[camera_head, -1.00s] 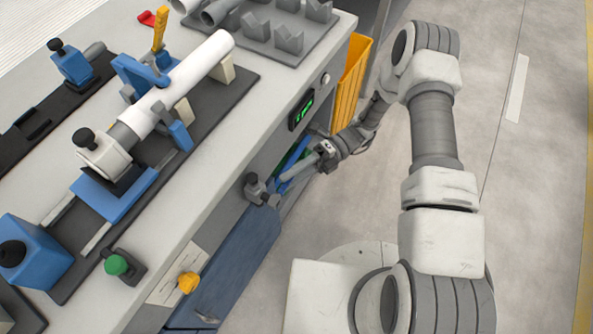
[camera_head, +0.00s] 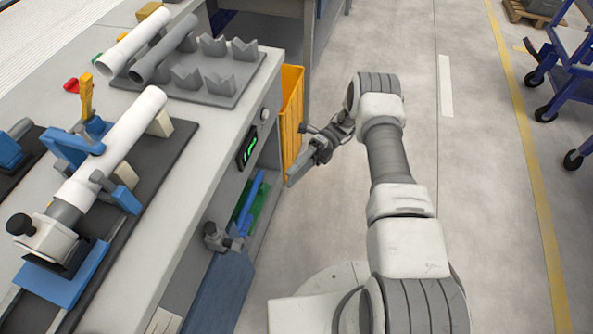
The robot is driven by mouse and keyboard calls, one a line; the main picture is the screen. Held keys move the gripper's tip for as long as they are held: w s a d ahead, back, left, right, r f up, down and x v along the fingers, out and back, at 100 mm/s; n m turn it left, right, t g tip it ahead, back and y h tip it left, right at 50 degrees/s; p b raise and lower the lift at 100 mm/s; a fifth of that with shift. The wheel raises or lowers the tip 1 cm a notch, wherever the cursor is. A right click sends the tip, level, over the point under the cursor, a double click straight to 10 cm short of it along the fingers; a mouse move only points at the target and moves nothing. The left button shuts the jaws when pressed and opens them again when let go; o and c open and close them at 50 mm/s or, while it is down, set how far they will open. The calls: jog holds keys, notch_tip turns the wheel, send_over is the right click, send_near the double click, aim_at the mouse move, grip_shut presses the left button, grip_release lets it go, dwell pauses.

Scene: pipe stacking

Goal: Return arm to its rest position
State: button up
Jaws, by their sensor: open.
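My gripper (camera_head: 292,180) is at the end of my arm, to the right of the workbench (camera_head: 190,222) and in front of the yellow bin (camera_head: 292,110). It points down and to the left. It is open, and I see nothing held in it. It looks apart from the bench. My arm is bent, with its elbow raised above the floor on the right. A white pipe (camera_head: 125,130) lies in the blue clamp fixture (camera_head: 75,150) on the bench top.
A grey tray (camera_head: 245,75) with several V-blocks holds pipes at the back of the bench. A vise (camera_head: 222,238) juts from the bench front near an open shelf with blue and green items. Clear floor (camera_head: 470,200) lies right; a blue cart (camera_head: 565,75) stands beyond.

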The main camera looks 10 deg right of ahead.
jog(key=shift+w+d, duration=0.25)
jog(key=shift+d, duration=0.05)
dwell(0.4)
notch_tip(320, 180, up, 23)
jog(key=s+d+n+t+h, duration=0.2)
jog(key=n+t+h, duration=0.5)
jog(key=n, duration=0.5)
jog(key=s+d+r+n+t+h, duration=0.3)
jog(key=s+r+n+t, duration=0.25)
jog(key=s+n, duration=0.2)
jog(key=s+d+r+n+t+h, duration=0.3)
jog(key=s+r+n+t, duration=0.25)
jog(key=s+n, duration=0.2)
notch_tip(320, 180, up, 17)
jog(key=p, duration=1.7)
jog(key=shift+s+d+f, duration=0.15)
jog(key=shift+s+d, duration=0.1)
jog(key=shift+s, duration=0.05)
